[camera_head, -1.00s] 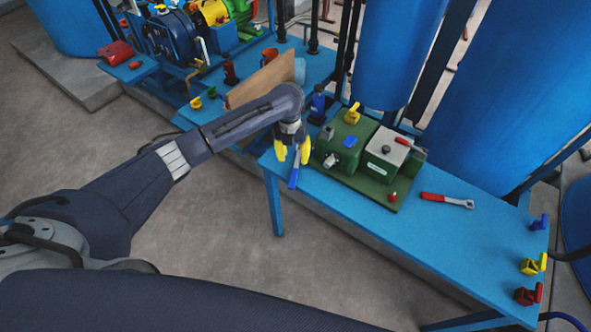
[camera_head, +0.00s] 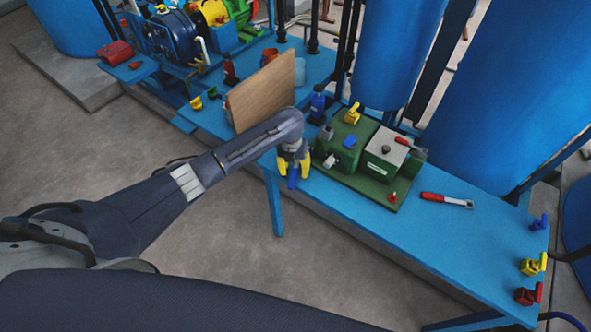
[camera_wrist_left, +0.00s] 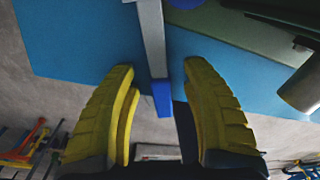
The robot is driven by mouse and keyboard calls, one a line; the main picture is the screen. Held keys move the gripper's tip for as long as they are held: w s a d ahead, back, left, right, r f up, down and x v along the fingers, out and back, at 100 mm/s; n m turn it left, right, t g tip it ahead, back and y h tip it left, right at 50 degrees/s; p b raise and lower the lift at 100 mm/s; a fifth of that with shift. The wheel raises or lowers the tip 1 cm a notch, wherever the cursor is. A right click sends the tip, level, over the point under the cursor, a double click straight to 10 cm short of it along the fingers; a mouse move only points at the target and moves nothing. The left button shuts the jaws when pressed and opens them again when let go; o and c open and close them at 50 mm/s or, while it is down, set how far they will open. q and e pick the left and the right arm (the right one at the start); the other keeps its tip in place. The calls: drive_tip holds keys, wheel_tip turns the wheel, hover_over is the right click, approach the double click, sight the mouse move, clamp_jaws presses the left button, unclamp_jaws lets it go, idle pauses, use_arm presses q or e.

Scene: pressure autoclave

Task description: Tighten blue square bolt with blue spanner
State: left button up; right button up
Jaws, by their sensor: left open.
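My left gripper (camera_head: 294,172) is open at the near left end of the blue table, with its yellow fingers pointing down. The blue spanner (camera_head: 292,182) lies there, mostly hidden by the gripper in the head view. In the left wrist view, the spanner's grey shaft and blue handle end (camera_wrist_left: 162,98) run between the two open fingers (camera_wrist_left: 158,110), with gaps on both sides. My right gripper is not in view.
A red-handled spanner (camera_head: 446,200) lies on the blue table (camera_head: 400,228), right of the machine. Blue, yellow and red valves stand at the right end. A wooden board (camera_head: 262,92) stands behind my left arm. The front right of the table is clear.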

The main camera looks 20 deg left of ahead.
use_arm(q)
drive_tip(key=shift+c, duration=0.2)
clamp_jaws()
drive_tip(key=shift+r, duration=0.15)
idle(0.4)
wheel_tip(320, 180, up, 18)
drive_tip(key=m+g, duration=0.2)
hover_over(297, 171)
drive_tip(key=shift+y, duration=0.4)
wheel_tip(297, 171, down, 8)
drive_tip(key=shift+f, duration=0.1)
